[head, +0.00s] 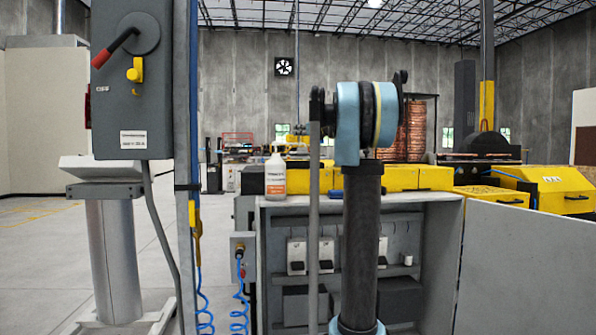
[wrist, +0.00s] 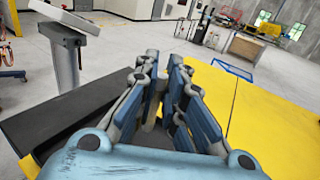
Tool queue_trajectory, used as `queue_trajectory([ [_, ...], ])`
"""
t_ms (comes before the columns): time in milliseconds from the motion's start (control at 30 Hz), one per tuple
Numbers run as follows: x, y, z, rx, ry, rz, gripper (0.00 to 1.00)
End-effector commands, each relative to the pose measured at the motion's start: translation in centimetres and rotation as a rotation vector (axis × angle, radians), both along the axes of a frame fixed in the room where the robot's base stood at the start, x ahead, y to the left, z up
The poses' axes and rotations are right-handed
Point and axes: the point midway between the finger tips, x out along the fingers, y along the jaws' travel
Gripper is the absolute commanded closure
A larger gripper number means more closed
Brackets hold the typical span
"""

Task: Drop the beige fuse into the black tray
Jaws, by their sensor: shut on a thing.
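My gripper (wrist: 166,80) shows in the wrist view, with its blue and grey fingers drawn close together. In the head view my own arm stands in the middle, and my gripper, the fuse and the tray cannot be made out.
A yellow surface (wrist: 255,125) spreads right of the fingers in the wrist view. In the head view, a white bottle (head: 275,175) stands on an open grey cabinet (head: 450,215). A grey switch box (head: 130,90) stands at the left. Open floor lies beyond.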

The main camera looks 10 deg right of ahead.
Motion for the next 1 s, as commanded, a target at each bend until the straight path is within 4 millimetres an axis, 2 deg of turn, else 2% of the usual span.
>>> queue_trajectory([
  [400, 0.0, 0.0, -4.1, 0.0, 0.0, 0.0, 1.0],
  [600, 0.0, -0.1, -4.9, 0.0, 0.0, -0.001, 1.0],
  [867, 0.0, -0.1, -5.0, 0.0, 0.0, -0.002, 1.0],
  [900, 0.0, -0.2, -5.0, 0.0, 0.0, -0.002, 0.86],
  [1000, 0.0, -0.2, -5.0, 0.0, 0.0, -0.002, 0.67],
])
